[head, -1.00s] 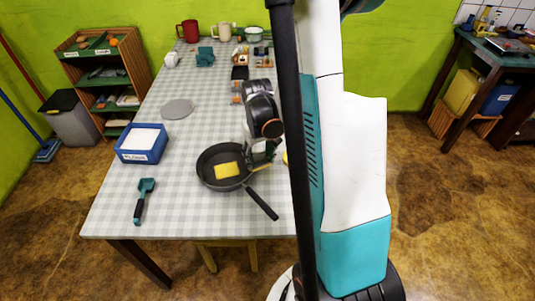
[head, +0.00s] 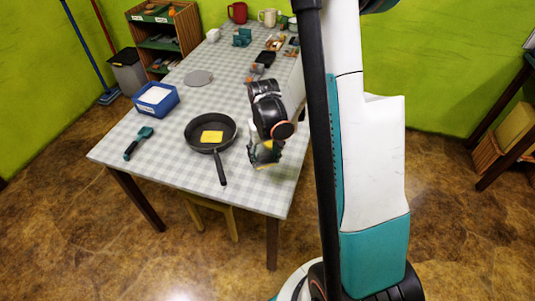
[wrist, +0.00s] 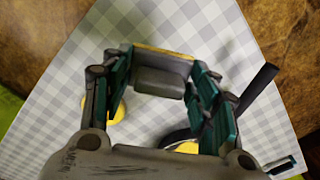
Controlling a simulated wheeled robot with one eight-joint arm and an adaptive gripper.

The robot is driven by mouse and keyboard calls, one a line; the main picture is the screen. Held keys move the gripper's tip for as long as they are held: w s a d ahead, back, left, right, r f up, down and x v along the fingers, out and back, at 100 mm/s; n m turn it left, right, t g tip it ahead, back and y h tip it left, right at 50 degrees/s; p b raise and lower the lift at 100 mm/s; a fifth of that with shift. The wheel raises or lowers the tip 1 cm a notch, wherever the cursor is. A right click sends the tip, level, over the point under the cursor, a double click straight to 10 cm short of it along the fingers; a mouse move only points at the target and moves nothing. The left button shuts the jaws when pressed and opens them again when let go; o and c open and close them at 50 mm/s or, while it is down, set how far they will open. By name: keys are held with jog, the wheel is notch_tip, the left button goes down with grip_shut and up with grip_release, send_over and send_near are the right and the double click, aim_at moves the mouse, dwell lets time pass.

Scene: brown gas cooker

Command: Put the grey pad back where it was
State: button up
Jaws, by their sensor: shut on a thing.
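In the wrist view my gripper (wrist: 162,65) is shut on a dark grey block-like pad (wrist: 160,82), with a thin yellowish strip along its far edge. In the head view my gripper (head: 265,153) is low over the table's front right part, right of the black frying pan (head: 196,139); the pad is mostly hidden there by the gripper. A flat grey round disc (head: 198,77) lies on the table further back. It is not clear whether the pad touches the table.
Another yellow thing (wrist: 117,108) shows beside my left finger. A blue box (head: 156,99) and teal-headed tool (head: 138,143) are at left. Mugs and small items stand at the back.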

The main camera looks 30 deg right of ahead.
dwell(0.4)
jog(key=b, duration=0.6)
send_over(265, 176)
notch_tip(265, 176, down, 6)
jog(key=shift+a+f, duration=0.1)
jog(key=shift+f, duration=0.15)
jog(key=shift+f+b, duration=0.8)
jog(key=shift+b, duration=0.25)
dwell(0.8)
jog(key=o, duration=1)
jog(key=shift+o, duration=0.2)
jog(key=shift+r, duration=0.1)
notch_tip(265, 176, up, 12)
jog(key=shift+f, duration=0.1)
